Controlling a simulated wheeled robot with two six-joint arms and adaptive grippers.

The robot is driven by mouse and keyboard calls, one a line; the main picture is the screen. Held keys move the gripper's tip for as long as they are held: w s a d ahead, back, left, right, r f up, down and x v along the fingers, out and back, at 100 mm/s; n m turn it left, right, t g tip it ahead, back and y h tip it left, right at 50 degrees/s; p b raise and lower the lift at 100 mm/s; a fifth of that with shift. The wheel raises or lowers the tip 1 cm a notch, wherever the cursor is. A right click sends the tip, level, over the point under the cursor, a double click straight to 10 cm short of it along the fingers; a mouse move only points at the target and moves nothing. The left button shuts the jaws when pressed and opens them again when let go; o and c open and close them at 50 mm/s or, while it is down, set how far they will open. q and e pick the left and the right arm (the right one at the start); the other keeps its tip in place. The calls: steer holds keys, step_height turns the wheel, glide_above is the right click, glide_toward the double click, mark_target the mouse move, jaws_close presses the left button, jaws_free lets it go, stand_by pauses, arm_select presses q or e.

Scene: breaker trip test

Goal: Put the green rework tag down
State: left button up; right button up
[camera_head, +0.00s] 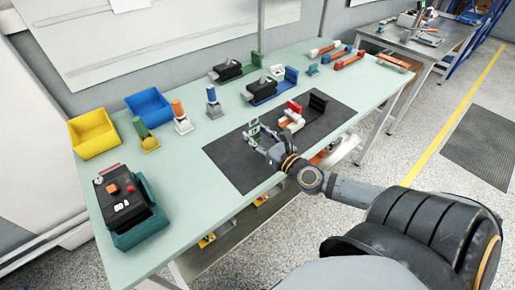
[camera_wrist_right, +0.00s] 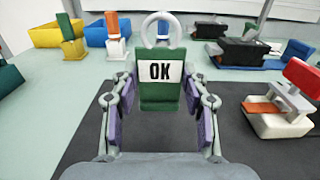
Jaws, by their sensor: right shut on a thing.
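My right gripper (camera_head: 264,140) is over the dark mat (camera_head: 232,163) on the pale green table. In the right wrist view the gripper (camera_wrist_right: 158,95) is shut on the green rework tag (camera_wrist_right: 160,106). The tag is upright, with a white label reading "OK" and a pale ring on top. One finger grips it on each side. Whether its lower edge touches the mat cannot be told. In the head view the gripper largely hides the tag. My left gripper is not in view.
A white device with a red lever (camera_wrist_right: 282,112) stands on the mat, right of the tag. Yellow (camera_head: 92,134) and blue (camera_head: 148,107) bins and several handled tools stand behind on the left. A black box with buttons (camera_head: 122,196) is at front left. The mat's left part is bare.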

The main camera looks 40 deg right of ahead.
steer(key=shift+w+d+f, duration=0.15)
steer(key=shift+w+f, duration=0.2)
steer(key=shift+f, duration=0.2)
steer(key=shift+w, duration=0.15)
steer(key=shift+w+d+f+b, duration=0.15)
steer(key=shift+f+b, duration=0.2)
steer(key=shift+f, duration=0.05)
steer(key=f+b, duration=0.2)
steer(key=f, duration=0.1)
steer(key=shift+w+f, duration=0.2)
steer(key=shift+f, duration=0.1)
steer(key=shift+r, duration=0.2)
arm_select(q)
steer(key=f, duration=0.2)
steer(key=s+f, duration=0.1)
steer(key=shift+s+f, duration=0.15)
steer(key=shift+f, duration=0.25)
arm_select(e)
steer(key=shift+f, duration=0.1)
steer(key=o, duration=0.6)
steer(key=shift+f, duration=0.1)
steer(key=o, duration=0.4)
steer(key=shift+o, duration=0.2)
